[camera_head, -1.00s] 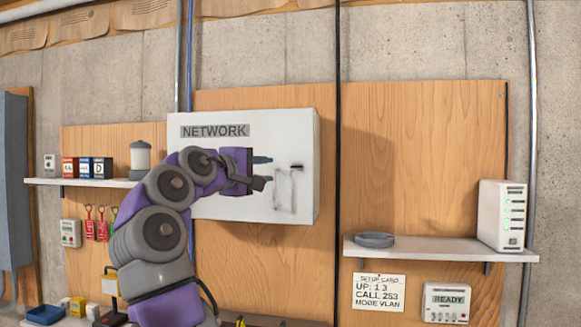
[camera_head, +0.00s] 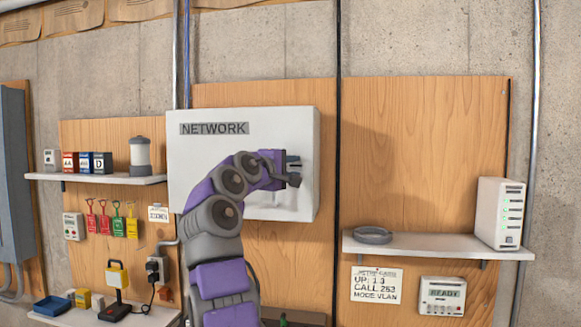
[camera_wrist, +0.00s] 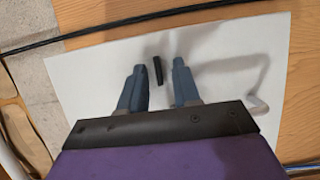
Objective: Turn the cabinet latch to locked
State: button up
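The white cabinet (camera_head: 205,160) labelled NETWORK is mounted on the wood panel, its door shut. In the wrist view its white face (camera_wrist: 90,75) fills most of the picture. The dark, short bar of the latch (camera_wrist: 157,71) stands out on the face, between and slightly beyond my two blue-grey fingers. In the head view the latch is hidden behind my gripper (camera_head: 294,170), which is at the right part of the door. My gripper (camera_wrist: 159,68) is open, with a gap visible on both sides of the latch. I cannot tell how near the fingertips are to the face.
A pale bent handle (camera_wrist: 258,103) sticks out of the door beside the right finger. A black cable (camera_head: 338,60) runs vertically just right of the cabinet. A right shelf (camera_head: 440,247) holds a white router (camera_head: 500,212) and a grey ring (camera_head: 373,235). A left shelf (camera_head: 95,179) holds small boxes.

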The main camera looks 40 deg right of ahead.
jog(key=shift+c, duration=0.2)
grip_shut()
jog(key=shift+m+p, duration=0.3)
jog(key=shift+p, duration=0.05)
jog(key=m+p, duration=0.1)
jog(key=m+y+p, duration=0.1)
jog(key=m, duration=0.1)
jog(key=shift+a+r+y+p, duration=0.1)
jog(key=shift+r+y+p, duration=0.15)
jog(key=shift+y+p, duration=0.1)
jog(key=m+y+p, duration=0.1)
jog(key=m+p, duration=0.1)
jog(key=m, duration=0.1)
jog(key=shift+s+r+y, duration=0.1)
jog(key=shift+s+y, duration=0.05)
jog(key=shift+y, duration=0.2)
jog(key=shift+t, duration=0.3)
jog(key=shift+f, duration=0.3)
